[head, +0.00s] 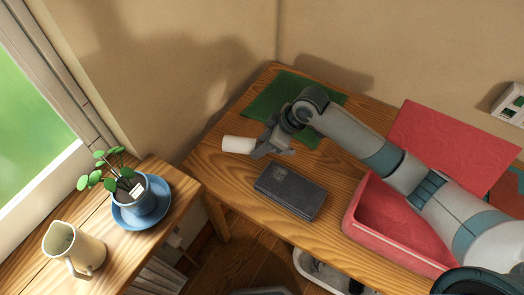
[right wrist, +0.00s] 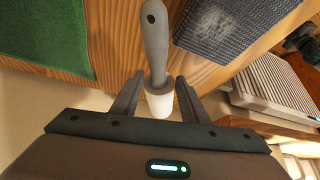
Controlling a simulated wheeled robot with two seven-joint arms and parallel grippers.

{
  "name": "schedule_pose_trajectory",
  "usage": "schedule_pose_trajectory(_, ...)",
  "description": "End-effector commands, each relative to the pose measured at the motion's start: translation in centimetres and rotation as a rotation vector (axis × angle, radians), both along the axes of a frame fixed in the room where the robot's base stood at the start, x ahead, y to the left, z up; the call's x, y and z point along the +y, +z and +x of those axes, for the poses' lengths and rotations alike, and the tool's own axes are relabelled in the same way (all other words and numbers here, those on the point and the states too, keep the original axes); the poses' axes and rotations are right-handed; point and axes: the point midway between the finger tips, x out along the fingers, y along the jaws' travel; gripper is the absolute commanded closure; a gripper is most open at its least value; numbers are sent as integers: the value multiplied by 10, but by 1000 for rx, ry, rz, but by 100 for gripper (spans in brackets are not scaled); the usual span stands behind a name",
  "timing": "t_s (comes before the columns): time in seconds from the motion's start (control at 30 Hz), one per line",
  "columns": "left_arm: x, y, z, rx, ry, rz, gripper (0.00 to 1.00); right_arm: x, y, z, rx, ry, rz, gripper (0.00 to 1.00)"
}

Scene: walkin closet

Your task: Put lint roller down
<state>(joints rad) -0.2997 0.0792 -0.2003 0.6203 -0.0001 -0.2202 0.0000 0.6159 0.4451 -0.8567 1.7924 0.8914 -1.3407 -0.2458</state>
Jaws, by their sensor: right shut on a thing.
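The lint roller has a white roll (head: 238,145) that sticks out to the left of my right gripper (head: 264,148) in the head view, over the left end of the wooden table (head: 225,178). In the right wrist view its grey handle (right wrist: 154,38) points away from the gripper, and the white part (right wrist: 160,103) is between the two fingers (right wrist: 158,93). The right gripper is shut on the lint roller. Whether the roller touches the tabletop is not clear. My left gripper is not in view.
A dark grey box (head: 290,190) lies just in front of the gripper. A green cloth (head: 262,122) lies behind it. An open pink box (head: 395,237) sits to the right under my arm. A potted plant (head: 145,200) and a jug (head: 74,250) stand on the left surface.

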Motion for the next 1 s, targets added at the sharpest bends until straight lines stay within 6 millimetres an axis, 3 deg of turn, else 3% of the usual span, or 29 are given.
schedule_pose_trajectory(0.43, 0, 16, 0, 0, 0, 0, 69, 0, -38, 0, 0, -1, 0, 77)
schedule_pose_trajectory(0.87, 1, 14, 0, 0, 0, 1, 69, 0, -43, 0, 0, 0, 0, 77)
schedule_pose_trajectory(0.9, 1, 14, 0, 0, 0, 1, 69, -1, -43, 0, 0, 1, 0, 50)
schedule_pose_trajectory(0.93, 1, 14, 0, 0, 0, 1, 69, -1, -43, 0, 0, 1, 0, 43)
schedule_pose_trajectory(1.0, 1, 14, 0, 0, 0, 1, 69, 0, -43, 0, 0, 0, 0, 41)
